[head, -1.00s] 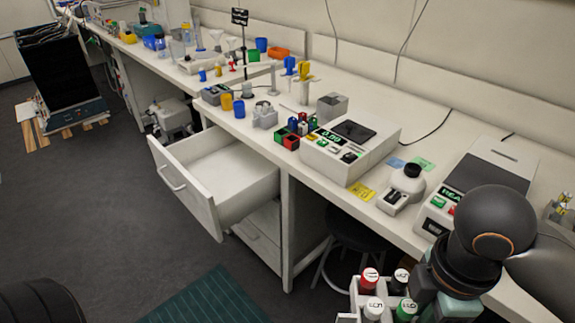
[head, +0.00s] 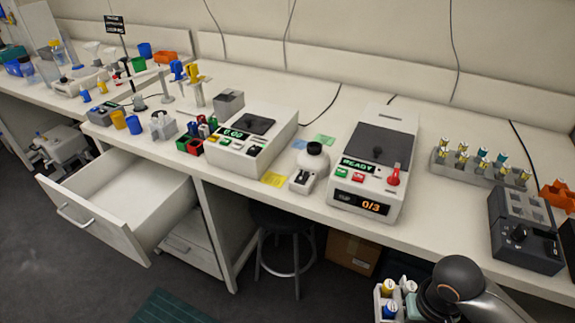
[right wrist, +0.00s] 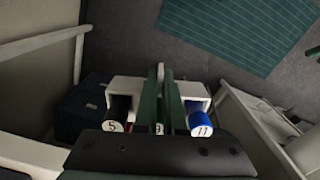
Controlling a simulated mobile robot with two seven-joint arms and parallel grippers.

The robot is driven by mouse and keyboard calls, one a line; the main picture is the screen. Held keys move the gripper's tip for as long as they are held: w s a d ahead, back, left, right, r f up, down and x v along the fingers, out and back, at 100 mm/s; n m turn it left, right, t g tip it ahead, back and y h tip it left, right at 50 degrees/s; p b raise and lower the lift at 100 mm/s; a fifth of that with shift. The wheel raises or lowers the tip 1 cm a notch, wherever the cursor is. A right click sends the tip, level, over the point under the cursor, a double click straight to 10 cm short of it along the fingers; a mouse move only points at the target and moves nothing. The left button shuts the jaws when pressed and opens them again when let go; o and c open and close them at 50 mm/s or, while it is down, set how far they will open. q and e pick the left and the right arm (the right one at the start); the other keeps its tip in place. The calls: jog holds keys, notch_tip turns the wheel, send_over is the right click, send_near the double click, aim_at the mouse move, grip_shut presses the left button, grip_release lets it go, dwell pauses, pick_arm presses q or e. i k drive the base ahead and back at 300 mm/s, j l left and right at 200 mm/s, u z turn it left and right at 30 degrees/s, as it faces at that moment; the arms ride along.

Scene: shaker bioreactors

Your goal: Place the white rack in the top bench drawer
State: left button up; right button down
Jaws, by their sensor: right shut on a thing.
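The white rack (head: 379,304) is at the lower right of the head view, in front of the bench, holding bottles with yellow, white and blue caps. My right gripper (head: 411,299) is shut on it. In the right wrist view, the gripper's green fingers (right wrist: 161,108) close on the middle of the rack (right wrist: 124,88), with numbered caps on both sides. The top bench drawer (head: 98,224) is pulled open at the left of the head view. Its visible inside is empty. The rack is well to the right of the drawer, apart from it. My left gripper is not in view.
A stool (head: 283,235) and a cardboard box (head: 352,250) stand under the bench. The benchtop (head: 330,107) carries a scale (head: 250,140), a READY device (head: 372,170), a tube rack (head: 480,168) and a dark device (head: 525,230). Open floor lies before the drawer.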

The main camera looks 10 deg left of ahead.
aim_at(143, 204)
jog(key=k+j, duration=0.1)
jog(key=j, duration=0.95)
jog(key=k+j, duration=0.1)
jog(key=j, duration=0.9)
jog(key=k+j, duration=0.1)
jog(key=j, duration=0.95)
jog(key=i+j, duration=0.15)
jog(key=i, duration=0.8)
jog(key=j+u, duration=0.05)
